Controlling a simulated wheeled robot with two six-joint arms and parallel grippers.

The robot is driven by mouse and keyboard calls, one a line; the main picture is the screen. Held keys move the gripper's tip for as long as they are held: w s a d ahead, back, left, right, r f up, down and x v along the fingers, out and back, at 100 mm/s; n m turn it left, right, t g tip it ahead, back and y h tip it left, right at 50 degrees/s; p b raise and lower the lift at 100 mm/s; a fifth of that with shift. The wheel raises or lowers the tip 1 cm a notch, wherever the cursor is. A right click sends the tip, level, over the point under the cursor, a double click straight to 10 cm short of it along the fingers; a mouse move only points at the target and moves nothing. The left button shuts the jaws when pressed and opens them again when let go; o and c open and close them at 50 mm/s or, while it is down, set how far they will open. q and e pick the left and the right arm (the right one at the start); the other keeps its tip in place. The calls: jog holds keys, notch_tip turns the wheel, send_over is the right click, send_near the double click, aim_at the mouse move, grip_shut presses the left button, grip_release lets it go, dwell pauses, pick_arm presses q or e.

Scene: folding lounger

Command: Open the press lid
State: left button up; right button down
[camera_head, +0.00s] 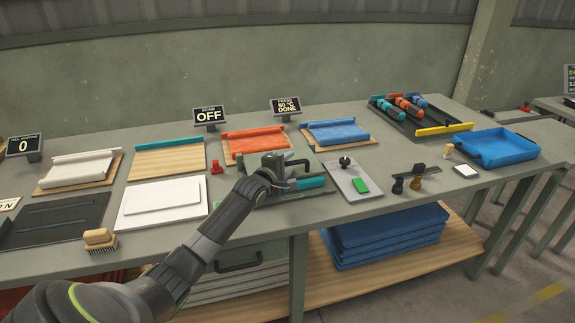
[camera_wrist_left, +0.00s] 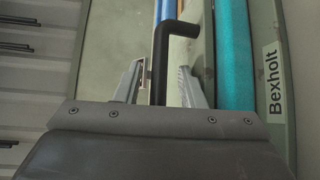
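The press is a flat grey-green unit (camera_head: 322,195) in the middle of the table, partly hidden by my left arm. In the left wrist view, its pale green surface (camera_wrist_left: 112,45) carries a bent black handle (camera_wrist_left: 180,28). My left gripper (camera_head: 283,170) is over the press. In the left wrist view, the left gripper (camera_wrist_left: 160,80) has its fingers apart, with the black handle between them and a clear gap on the right side. I cannot tell whether the left finger touches the handle. My right gripper is in no view.
A sign reading PRESS, DONE (camera_head: 286,106) stands behind. A teal roll (camera_wrist_left: 235,55) lies beside the handle. Orange (camera_head: 256,144) and blue (camera_head: 337,131) fabrics on boards lie behind the press. A grey plate (camera_head: 352,178) is to its right, a white board (camera_head: 162,203) to its left.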

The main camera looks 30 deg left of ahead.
pick_arm(q)
grip_shut()
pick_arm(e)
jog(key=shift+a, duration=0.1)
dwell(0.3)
